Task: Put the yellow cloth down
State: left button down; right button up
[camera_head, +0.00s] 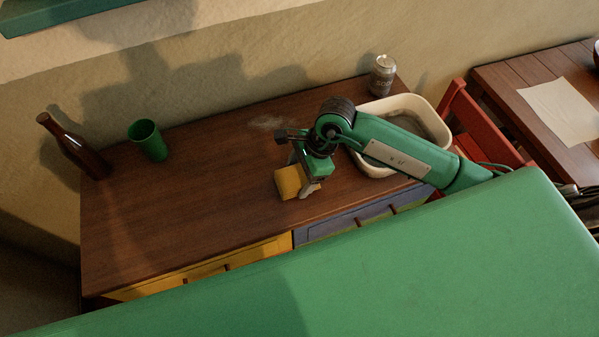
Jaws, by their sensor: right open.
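The yellow cloth (290,181) is a small folded block on the brown wooden cabinet top, near its front edge and right of the middle. My right gripper (306,188) is directly at the cloth, pointing down, with its fingers open. One finger shows at the cloth's right side; the gripper hides part of the cloth. I cannot tell whether the fingers touch it. My left gripper is not in view.
A brown bottle (75,147) and a green cup (148,140) stand at the cabinet's left end. A red chair (484,127) stands beyond. The cabinet's middle left is clear.

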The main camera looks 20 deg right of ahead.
jog(key=shift+s+f, duration=0.45)
jog(key=shift+f, duration=0.2)
jog(key=shift+r+p, duration=0.5)
jog(key=shift+p, duration=0.1)
jog(key=v, duration=0.3)
jog(key=b+v, duration=0.1)
jog(key=v, duration=0.3)
jog(key=b+v, duration=0.1)
jog(key=v, duration=0.3)
jog(key=shift+w+r, duration=0.25)
jog(key=shift+w, duration=0.05)
jog(key=shift+d+r, duration=0.15)
jog(key=shift+r, duration=0.35)
